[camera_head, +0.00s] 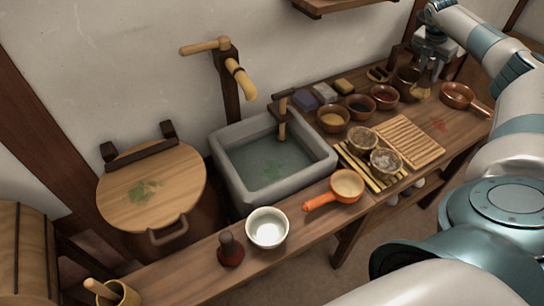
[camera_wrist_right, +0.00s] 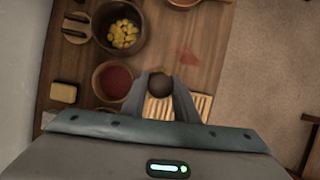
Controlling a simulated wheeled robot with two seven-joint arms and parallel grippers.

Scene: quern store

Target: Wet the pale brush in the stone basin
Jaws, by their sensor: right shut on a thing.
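The grey stone basin (camera_head: 290,186) stands left of the middle in the head view, with greenish water in it. My right gripper (camera_head: 428,70) is at the far right end of the counter, well apart from the basin. It is shut on what looks like the brush (camera_head: 421,94), whose tan lower end points down beside a brown pot. In the right wrist view, a dark round end (camera_wrist_right: 160,84) shows between the fingertips. The fingers partly hide the brush, so its bristles are not clear. My left gripper is not in view.
A wooden tap (camera_head: 240,75) and a short post (camera_head: 282,118) rise by the basin. A white bowl (camera_head: 267,228), an orange-handled pan (camera_head: 346,186), a slatted rack (camera_head: 408,140) and several small bowls crowd the counter. A copper pan (camera_head: 457,94) sits right of the gripper.

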